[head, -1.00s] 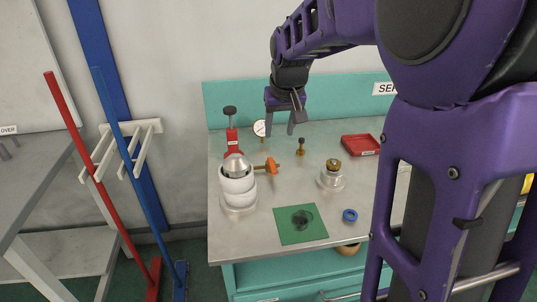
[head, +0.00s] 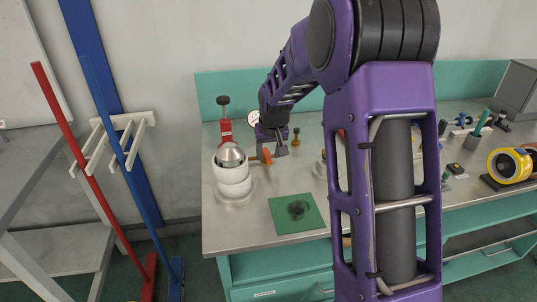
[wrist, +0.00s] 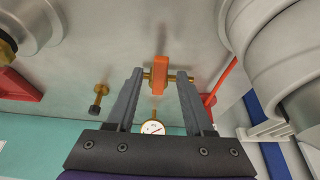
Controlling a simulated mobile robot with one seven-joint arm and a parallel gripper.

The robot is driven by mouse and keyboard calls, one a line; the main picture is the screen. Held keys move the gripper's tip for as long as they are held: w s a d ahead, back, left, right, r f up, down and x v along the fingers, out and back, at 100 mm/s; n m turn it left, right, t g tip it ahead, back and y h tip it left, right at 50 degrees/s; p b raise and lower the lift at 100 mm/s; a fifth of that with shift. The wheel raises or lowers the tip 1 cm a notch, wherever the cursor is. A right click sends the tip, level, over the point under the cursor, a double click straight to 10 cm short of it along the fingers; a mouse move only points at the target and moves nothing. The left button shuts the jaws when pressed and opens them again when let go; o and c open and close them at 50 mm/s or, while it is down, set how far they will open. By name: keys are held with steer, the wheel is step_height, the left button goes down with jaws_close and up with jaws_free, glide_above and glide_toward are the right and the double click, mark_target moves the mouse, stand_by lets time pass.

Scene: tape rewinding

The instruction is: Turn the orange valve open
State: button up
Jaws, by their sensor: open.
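The orange valve (head: 266,156) sits at the right side of the white stacked-ring assembly (head: 233,188) on the steel bench. In the wrist view the orange valve handle (wrist: 160,75) shows upright on a horizontal brass stem, between the two fingertips in the picture. My gripper (head: 273,148) is at the valve in the head view, partly covering the area behind it. In the wrist view my gripper (wrist: 159,78) is open, with a gap on each side of the handle. I cannot tell whether a finger touches the brass stem.
A red clamp (head: 226,131) stands behind the white rings. A dial gauge (wrist: 152,128) and a small brass fitting (wrist: 98,97) are near the gripper. A green mat (head: 285,215) lies in front. My arm hides the bench's middle; yellow tape (head: 505,165) is at right.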

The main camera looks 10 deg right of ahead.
steer(key=shift+f, duration=0.1)
jaws_close()
steer(key=shift+d, duration=0.2)
stand_by(0.4)
steer(key=d+n+p, duration=0.1)
steer(key=n, duration=0.1)
steer(key=n+y+p, duration=0.1)
steer(key=shift+w+d+n+y, duration=0.2)
steer(key=shift+d+n+y, duration=0.1)
steer(key=shift+d+n, duration=0.1)
steer(key=n, duration=0.2)
steer(key=w+d+n+g+y+p, duration=0.1)
steer(key=n+p, duration=0.1)
steer(key=n, duration=0.1)
steer(key=shift+w+d+n+y, duration=0.2)
steer(key=shift+d+n+y, duration=0.1)
steer(key=shift+d+y, duration=0.1)
steer(key=n+p, duration=0.1)
steer(key=w+n+g+p, duration=0.1)
steer(key=n, duration=0.1)
steer(key=shift+w+d+n+g+y, duration=0.2)
steer(key=shift+d+n+g+y, duration=0.1)
steer(key=shift+d+y, duration=0.1)
steer(key=shift+w+d+n+g+p, duration=0.1)
steer(key=shift+w+n+g+p, duration=0.4)
steer(key=shift+n, duration=0.75)
steer(key=shift+w+d+n+g+p, duration=0.1)
steer(key=shift+w+n+g+p, duration=0.35)
steer(key=shift+n, duration=0.8)
steer(key=shift+w, duration=0.15)
